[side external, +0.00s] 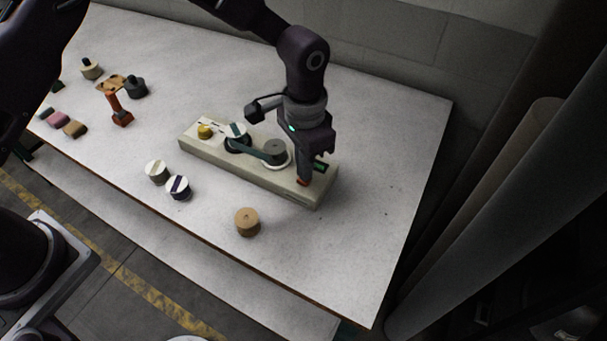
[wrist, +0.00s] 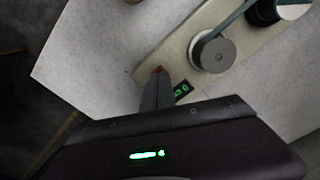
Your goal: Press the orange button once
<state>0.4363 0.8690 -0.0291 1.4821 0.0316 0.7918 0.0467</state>
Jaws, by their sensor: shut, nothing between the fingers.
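The orange button (side external: 303,183) is at the right end of a long beige press base (side external: 225,158) on the table. Its edge also shows in the wrist view (wrist: 158,69), just past my fingertips. My gripper (side external: 305,174) points down with its fingers shut and empty, directly at the button. In the wrist view the shut fingers (wrist: 159,82) cover most of the button. I cannot tell whether the tips touch it or sit slightly above. A small display with green digits (side external: 320,167) is beside the button; it also shows in the wrist view (wrist: 182,89).
A grey cylinder (side external: 274,151) on the base is close left of my gripper, joined by a band to a white-topped roller (side external: 236,130). A yellow knob (side external: 204,131) is at the base's far end. A tan cylinder (side external: 247,222) stands in front. The table's right side is clear.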

